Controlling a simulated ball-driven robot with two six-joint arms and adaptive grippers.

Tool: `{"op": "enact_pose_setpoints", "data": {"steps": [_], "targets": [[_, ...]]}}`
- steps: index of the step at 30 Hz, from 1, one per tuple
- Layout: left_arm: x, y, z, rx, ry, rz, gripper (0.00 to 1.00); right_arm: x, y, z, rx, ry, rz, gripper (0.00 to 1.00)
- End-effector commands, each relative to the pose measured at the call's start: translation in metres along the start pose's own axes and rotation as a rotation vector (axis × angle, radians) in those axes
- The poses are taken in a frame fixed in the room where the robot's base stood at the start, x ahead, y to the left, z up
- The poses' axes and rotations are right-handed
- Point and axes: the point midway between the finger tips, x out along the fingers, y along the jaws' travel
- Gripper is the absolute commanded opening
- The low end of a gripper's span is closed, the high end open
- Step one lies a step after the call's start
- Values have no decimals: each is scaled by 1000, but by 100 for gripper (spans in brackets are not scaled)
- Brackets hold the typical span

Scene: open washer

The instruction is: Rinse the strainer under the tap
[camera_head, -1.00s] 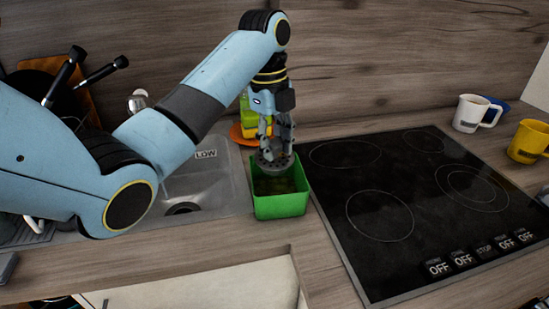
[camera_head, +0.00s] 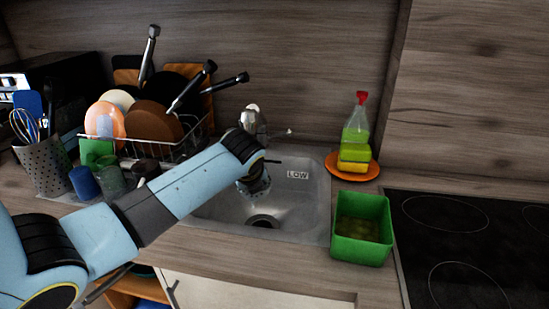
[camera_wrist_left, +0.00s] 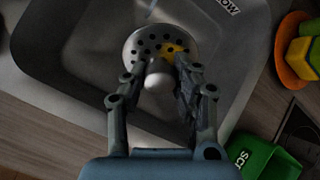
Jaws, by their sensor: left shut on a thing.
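The strainer (camera_wrist_left: 141,47) is a round grey metal disc with dark holes and a pale knob (camera_wrist_left: 157,78). A yellow scrap (camera_wrist_left: 178,48) lies on its face. My left gripper (camera_wrist_left: 165,72) is shut on the strainer, fingers on either side of the knob, and holds it over the sink (camera_wrist_left: 75,45). In the head view the sink (camera_head: 312,208) has a dark drain (camera_head: 263,221); my arm hides the strainer there. The silver tap (camera_head: 254,120) stands behind the sink, close to my left wrist. A faint pale streak above the strainer may be water; I cannot tell.
A green bin (camera_head: 362,250) with scraps stands right of the sink, beside the black hob (camera_head: 465,245). An orange plate (camera_head: 370,170) with a bottle (camera_head: 357,120) and sponges is behind it. A full dish rack (camera_head: 190,143) and utensil holder (camera_head: 45,165) crowd the left.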

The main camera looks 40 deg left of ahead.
Motion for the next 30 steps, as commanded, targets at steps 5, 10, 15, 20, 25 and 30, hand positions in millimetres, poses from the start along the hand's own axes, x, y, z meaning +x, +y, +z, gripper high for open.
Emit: {"op": "enact_pose_setpoints", "data": {"steps": [5,10,15,20,25,30], "targets": [[5,34,-27,8,-97,-42,0,-3,1,4,-1,-5,1,40],[9,37,-27,8,-145,-62,0,0,-3,14,0,-20,-4,40],[23,33,-20,7,-149,-63,0,16,-11,18,3,-23,-11,40],[40,29,-9,7,-149,-61,0,38,-14,18,4,-20,-12,40],[58,23,4,6,-148,-61,0,60,-15,17,4,-15,-11,40],[74,18,16,7,-148,-60,0,82,-13,20,2,-16,-7,40]]}}
